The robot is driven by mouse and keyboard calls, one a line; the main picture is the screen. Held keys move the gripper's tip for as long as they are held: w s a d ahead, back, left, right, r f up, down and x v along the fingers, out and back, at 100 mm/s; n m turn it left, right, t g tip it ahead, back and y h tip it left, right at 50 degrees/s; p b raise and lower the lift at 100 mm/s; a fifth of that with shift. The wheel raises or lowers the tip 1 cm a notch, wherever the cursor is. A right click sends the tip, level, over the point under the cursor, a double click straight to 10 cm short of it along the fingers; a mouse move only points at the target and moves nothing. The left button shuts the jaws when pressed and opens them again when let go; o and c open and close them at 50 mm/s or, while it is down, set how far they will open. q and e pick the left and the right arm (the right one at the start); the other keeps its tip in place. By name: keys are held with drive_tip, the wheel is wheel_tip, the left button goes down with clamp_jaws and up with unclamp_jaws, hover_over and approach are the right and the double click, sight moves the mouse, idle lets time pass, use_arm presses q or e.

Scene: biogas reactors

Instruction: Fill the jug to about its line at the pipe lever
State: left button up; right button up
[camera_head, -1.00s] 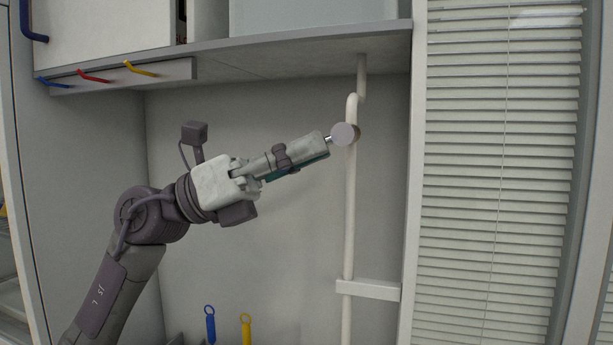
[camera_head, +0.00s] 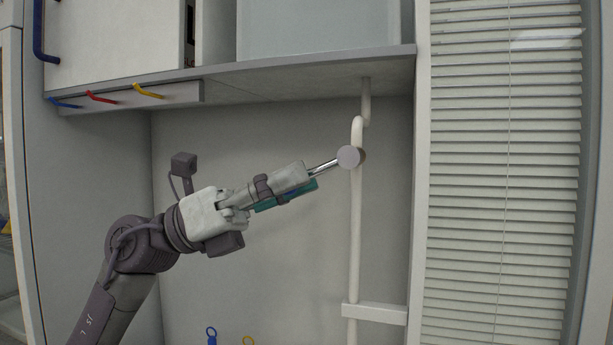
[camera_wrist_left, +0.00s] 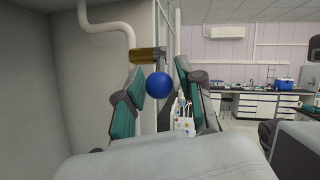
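The pipe lever shows in the head view as a metal rod (camera_head: 322,167) with a round grey hub (camera_head: 350,157) on the white pipe (camera_head: 355,230). In the left wrist view its blue ball knob (camera_wrist_left: 159,85) and brass-coloured valve body (camera_wrist_left: 148,55) show ahead of the fingers. My left gripper (camera_head: 312,177) is at the free end of the rod. Its teal-padded fingers (camera_wrist_left: 158,92) are apart, one on each side of the ball, with a visible gap; I see no clear contact. The jug is not in view. My right gripper is not in view.
A grey shelf (camera_head: 290,72) with blue, red and yellow hooks (camera_head: 100,97) is above the arm. A white pipe bracket (camera_head: 376,314) is lower right. Blinds (camera_head: 505,180) are at the right. Blue and yellow ring-topped handles (camera_head: 211,335) show at the bottom.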

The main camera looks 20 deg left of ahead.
use_arm(q)
drive_tip(key=v, duration=1)
drive_tip(key=shift+a, duration=0.1)
idle(6.9)
